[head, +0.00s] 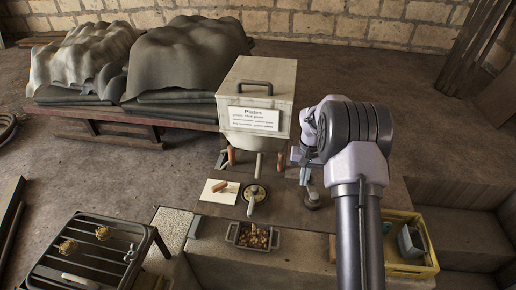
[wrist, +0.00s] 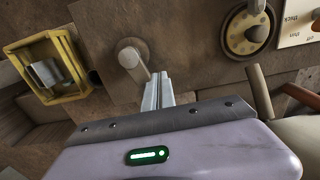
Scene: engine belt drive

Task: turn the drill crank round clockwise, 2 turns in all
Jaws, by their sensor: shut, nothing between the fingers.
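A grey crank (wrist: 130,53), which looks like the drill crank, shows in the wrist view as a round hub with a short arm and a knob end. In the head view its round base (head: 312,203) stands on the brown bench top, partly hidden by my arm. My gripper (wrist: 158,88) has its pale fingers together and empty, right beside the crank's knob end. I cannot tell whether they touch it. In the head view my gripper (head: 307,178) points down over the crank, its fingertips hard to make out.
A round dial with a lever (head: 254,196) and a card with an orange piece (head: 220,190) lie left of the crank. A white labelled hopper (head: 258,90) stands behind. A yellow crate (head: 425,268) is at right, and a metal tray of small bits (head: 234,234) in front.

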